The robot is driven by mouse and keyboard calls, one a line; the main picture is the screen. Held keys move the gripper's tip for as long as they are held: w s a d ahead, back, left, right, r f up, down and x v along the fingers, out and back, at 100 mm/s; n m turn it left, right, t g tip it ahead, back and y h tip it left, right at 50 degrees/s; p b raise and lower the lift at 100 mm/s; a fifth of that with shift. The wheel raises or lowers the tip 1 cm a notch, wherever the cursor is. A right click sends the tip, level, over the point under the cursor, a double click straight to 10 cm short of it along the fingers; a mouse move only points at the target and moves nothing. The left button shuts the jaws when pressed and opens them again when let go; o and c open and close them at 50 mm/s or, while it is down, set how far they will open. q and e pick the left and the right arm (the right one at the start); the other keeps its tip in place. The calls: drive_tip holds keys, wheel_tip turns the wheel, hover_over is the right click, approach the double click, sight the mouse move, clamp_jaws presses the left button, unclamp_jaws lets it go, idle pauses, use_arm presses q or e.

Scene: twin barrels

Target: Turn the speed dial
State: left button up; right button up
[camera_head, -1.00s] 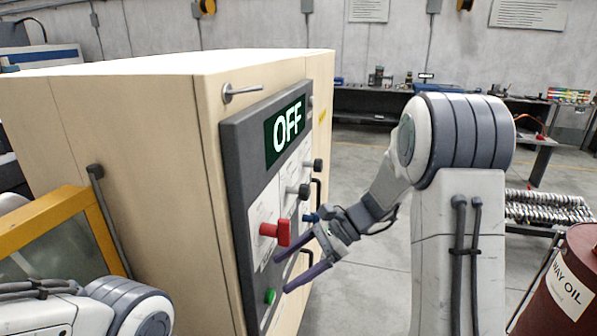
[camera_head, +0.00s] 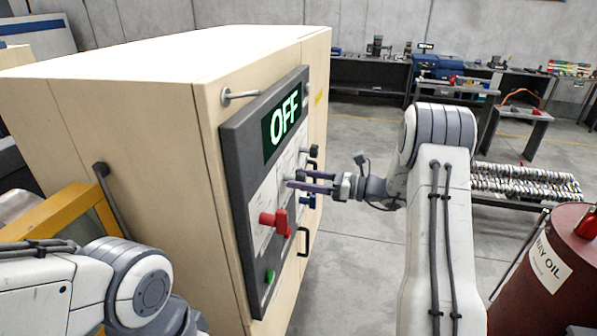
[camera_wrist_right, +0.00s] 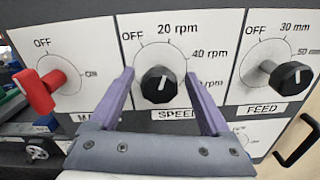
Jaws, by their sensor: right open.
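The speed dial (camera_wrist_right: 159,84) is a round black knob with a white mark, on a white plate lettered SPEED. Its mark points up, near the 20 rpm label. My right gripper (camera_wrist_right: 159,74) is open, one purple finger at each side of the dial in the right wrist view. Whether the fingers touch it I cannot tell. In the head view my right gripper (camera_head: 298,180) reaches the panel from the right, and its fingers mostly cover the dial. The display (camera_head: 283,127) reads OFF. My left gripper is out of view.
A red handle (camera_wrist_right: 38,92) stands left of the dial, and the black FEED knob (camera_wrist_right: 287,75) right of it. An oil drum (camera_head: 560,270) stands at right.

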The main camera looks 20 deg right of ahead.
drive_tip(key=shift+w+a, duration=0.35)
drive_tip(key=shift+a, duration=0.2)
clamp_jaws()
drive_tip(key=shift+f+n+b, duration=0.2)
drive_tip(key=shift+n+b, duration=0.1)
drive_tip(key=shift+b, duration=0.25)
drive_tip(key=n+b, duration=0.4)
drive_tip(key=b, duration=0.3)
drive_tip(key=n+b, duration=0.4)
drive_tip(key=b, duration=0.2)
drive_tip(key=shift+s+f+b, duration=0.15)
drive_tip(key=shift+b, duration=0.25)
drive_tip(key=shift+r+n+b, duration=0.25)
drive_tip(key=shift+n+b, duration=0.55)
drive_tip(key=shift+b, duration=0.25)
unclamp_jaws()
